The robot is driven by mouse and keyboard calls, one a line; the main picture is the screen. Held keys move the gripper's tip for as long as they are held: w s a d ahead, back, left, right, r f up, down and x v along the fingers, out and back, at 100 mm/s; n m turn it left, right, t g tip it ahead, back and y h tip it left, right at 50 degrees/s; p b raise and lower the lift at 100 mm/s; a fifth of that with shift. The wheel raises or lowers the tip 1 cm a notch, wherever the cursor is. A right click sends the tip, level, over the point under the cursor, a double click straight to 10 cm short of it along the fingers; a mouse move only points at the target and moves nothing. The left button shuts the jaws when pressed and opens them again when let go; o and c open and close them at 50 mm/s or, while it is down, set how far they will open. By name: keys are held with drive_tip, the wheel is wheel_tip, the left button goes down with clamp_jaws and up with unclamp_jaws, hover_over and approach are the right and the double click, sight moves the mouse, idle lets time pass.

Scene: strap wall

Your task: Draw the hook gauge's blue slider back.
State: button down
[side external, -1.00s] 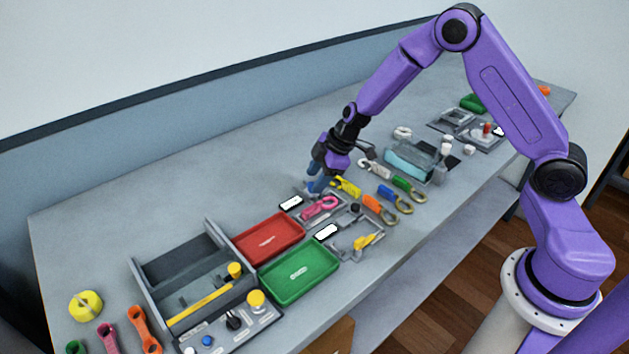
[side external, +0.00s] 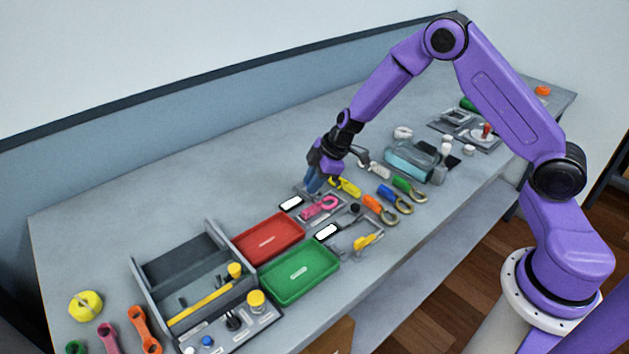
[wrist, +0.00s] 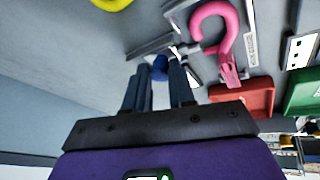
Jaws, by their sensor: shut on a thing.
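The blue slider (wrist: 160,68) shows in the wrist view as a blue knob between my fingertips. My gripper (wrist: 165,72) is shut on it. In the side view my gripper (side external: 314,186) points down at the far end of the grey hook gauge, and its fingers hide the slider there. A pink hook (side external: 320,207) lies on the gauge, just in front of my fingers; in the wrist view the pink hook (wrist: 226,35) is up and right of them. The gauge's grey frame (wrist: 180,15) shows partly beside the hook.
Yellow (side external: 345,187), orange (side external: 372,203), blue (side external: 386,191) and green (side external: 403,184) hooks lie to the right. Red (side external: 268,238) and green (side external: 300,270) trays stand nearer left. The bench behind the gauge (side external: 230,180) is clear.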

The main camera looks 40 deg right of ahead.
drive_tip(key=shift+w, duration=1.1)
drive_tip(key=c, duration=0.9)
unclamp_jaws()
drive_tip(key=shift+w, duration=0.1)
drive_tip(key=shift+c, duration=0.2)
drive_tip(key=shift+r, duration=0.1)
drive_tip(key=v, duration=1.7)
drive_tip(key=shift+s, duration=0.25)
drive_tip(key=shift+r, duration=0.1)
